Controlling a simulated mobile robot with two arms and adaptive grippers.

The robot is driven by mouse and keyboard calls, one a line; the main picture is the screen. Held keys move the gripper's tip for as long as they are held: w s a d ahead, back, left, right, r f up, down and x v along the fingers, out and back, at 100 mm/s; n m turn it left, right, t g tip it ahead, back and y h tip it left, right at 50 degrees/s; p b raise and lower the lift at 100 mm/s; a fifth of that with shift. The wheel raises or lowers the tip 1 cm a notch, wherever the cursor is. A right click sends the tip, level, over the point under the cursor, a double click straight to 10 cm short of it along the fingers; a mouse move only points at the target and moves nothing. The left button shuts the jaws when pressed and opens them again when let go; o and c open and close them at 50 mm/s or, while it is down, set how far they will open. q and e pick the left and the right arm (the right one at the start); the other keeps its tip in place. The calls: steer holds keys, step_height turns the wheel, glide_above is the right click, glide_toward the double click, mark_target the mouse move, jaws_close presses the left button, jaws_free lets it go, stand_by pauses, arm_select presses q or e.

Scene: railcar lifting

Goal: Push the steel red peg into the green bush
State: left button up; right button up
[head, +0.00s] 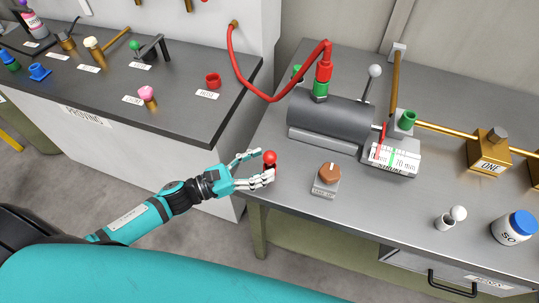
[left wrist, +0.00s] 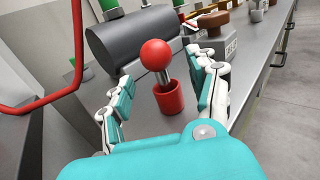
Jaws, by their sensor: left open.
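The steel peg has a round red knob (head: 270,157) and stands upright in a red bush at the near left corner of the right bench. In the left wrist view the red knob (left wrist: 157,54), steel shank (left wrist: 164,77) and red bush (left wrist: 168,97) show clearly. My left gripper (head: 262,168) is open, its fingers on both sides of the peg with gaps visible in the wrist view. A green bush-like piece (head: 297,72) shows partly behind the grey cylinder. Another green piece (head: 407,119) sits above the white gauge block. I cannot tell which is the task's bush.
A grey cylinder (head: 330,117) with a red hose (head: 230,65) stands behind the peg. A brown knob on a grey block (head: 326,187) is to its right. A gap separates the left bench (head: 180,110).

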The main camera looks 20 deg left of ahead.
mark_target(270, 161)
arm_select(q)
steer(key=shift+p+x, duration=0.35)
steer(key=shift+x, duration=1.2)
steer(key=shift+c, duration=0.4)
steer(key=shift+s, duration=0.1)
jaws_close()
